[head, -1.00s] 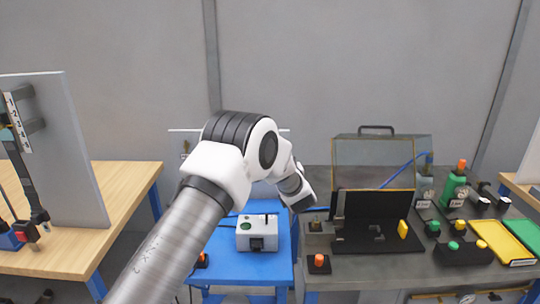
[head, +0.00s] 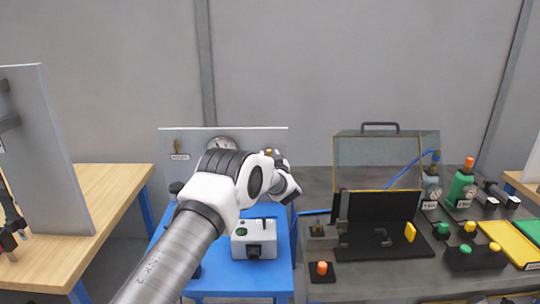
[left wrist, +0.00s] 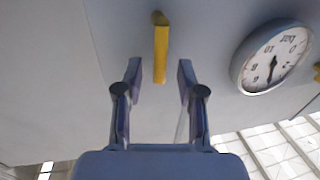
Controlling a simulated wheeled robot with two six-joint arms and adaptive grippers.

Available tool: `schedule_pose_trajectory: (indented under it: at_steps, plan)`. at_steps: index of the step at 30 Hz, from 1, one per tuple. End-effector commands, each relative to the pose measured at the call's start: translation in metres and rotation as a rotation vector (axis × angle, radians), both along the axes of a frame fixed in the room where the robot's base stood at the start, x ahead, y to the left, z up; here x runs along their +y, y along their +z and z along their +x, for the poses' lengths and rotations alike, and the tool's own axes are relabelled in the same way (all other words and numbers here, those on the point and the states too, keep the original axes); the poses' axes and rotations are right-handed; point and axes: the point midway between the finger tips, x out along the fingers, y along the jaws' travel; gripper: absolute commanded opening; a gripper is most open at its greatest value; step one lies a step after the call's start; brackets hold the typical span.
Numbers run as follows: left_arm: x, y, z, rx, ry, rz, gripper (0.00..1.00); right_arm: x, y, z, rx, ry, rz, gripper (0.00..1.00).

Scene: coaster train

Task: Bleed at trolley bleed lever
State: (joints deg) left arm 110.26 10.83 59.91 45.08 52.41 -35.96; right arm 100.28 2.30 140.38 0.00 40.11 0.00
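The blue trolley (head: 215,276) stands in the middle of the head view, with an upright pale panel (head: 275,138) at its back. A yellow lever shows beside the wrist in the head view (head: 268,153); in the left wrist view the yellow lever (left wrist: 160,52) stands out from the panel. My left gripper (left wrist: 158,72) is open and empty. Its fingertips lie either side of the lever's lower end in that picture, with gaps on both sides. In the head view my arm hides the fingers. My right gripper is not in view.
A round gauge (head: 221,144) sits on the panel, close beside the gripper in the left wrist view (left wrist: 272,58). A white box (head: 254,242) stands on the trolley. A cluttered grey bench (head: 350,280) is at right, a wooden table (head: 118,190) at left.

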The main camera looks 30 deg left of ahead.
Motion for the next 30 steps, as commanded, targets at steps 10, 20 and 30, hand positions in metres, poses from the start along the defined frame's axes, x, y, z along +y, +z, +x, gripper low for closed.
schedule_pose_trajectory:
  at_steps: [10, 20, 30]
  plan:
    - [0.001, 0.0, 0.001, 0.0, 0.0, 0.0, 0.07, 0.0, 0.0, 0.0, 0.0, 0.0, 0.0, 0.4]
    - [0.001, 0.0, 0.001, -0.003, 0.0, -0.004, 0.0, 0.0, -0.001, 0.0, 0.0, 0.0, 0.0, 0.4]
    - [0.006, -0.002, -0.002, -0.061, 0.0, -0.093, 0.0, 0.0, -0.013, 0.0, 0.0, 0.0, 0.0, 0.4]
